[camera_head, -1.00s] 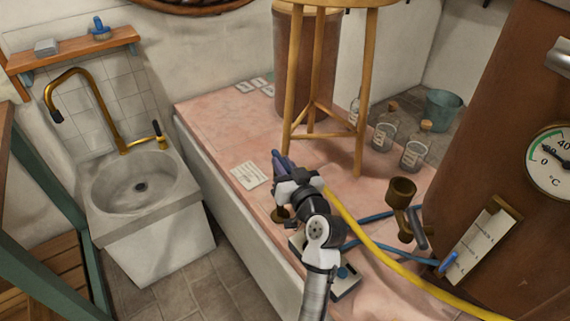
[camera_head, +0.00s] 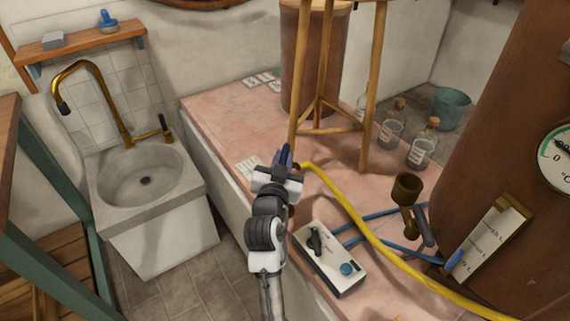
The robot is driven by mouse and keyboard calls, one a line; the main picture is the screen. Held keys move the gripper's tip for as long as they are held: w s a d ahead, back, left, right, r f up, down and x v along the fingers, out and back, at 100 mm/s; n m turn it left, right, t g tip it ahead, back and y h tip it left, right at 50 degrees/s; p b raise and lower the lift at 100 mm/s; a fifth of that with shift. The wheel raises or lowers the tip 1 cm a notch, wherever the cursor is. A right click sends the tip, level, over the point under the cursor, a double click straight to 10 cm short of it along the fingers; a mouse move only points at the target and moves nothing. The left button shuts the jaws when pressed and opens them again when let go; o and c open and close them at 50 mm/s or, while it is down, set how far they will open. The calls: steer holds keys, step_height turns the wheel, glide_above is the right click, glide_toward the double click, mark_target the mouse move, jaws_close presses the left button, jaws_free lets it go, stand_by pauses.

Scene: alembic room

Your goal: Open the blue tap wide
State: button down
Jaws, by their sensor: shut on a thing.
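My gripper (camera_head: 284,167) is at the end of the white and black arm, over the pink worktop in the middle of the view. It is shut around an upright dark blue piece, which looks like the handle of the blue tap (camera_head: 286,153). My wrist hides most of the tap's body, so I cannot tell how far it is turned. A yellow hose (camera_head: 352,212) starts right beside the gripper.
A white control box (camera_head: 330,258) with a black switch and blue knob lies right of my arm. A brass burner (camera_head: 405,192), glass bottles (camera_head: 420,152) and a copper boiler (camera_head: 500,130) are right. The sink (camera_head: 147,178) is left.

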steer(key=m+g+h+b, duration=0.1)
steer(key=m+h+b, duration=0.1)
steer(key=h+b, duration=0.1)
steer(key=a+m+g+h+b, duration=0.1)
steer(key=m+g+h+b, duration=0.1)
steer(key=m+h+b, duration=0.1)
steer(key=m+g+h+b, duration=0.2)
steer(key=h+b, duration=0.1)
steer(key=h, duration=0.1)
steer(key=shift+w+a+f, duration=0.1)
steer(key=shift+w+a, duration=0.25)
steer(key=shift+w, duration=0.05)
steer(key=shift+m+g+h, duration=0.3)
steer(key=shift+m, duration=0.1)
steer(key=c, duration=1.3)
jaws_free()
steer(key=shift+c, duration=0.2)
steer(key=b+v, duration=0.1)
steer(key=v, duration=1.2)
steer(key=shift+s+a, duration=0.25)
steer(key=shift+s, duration=0.05)
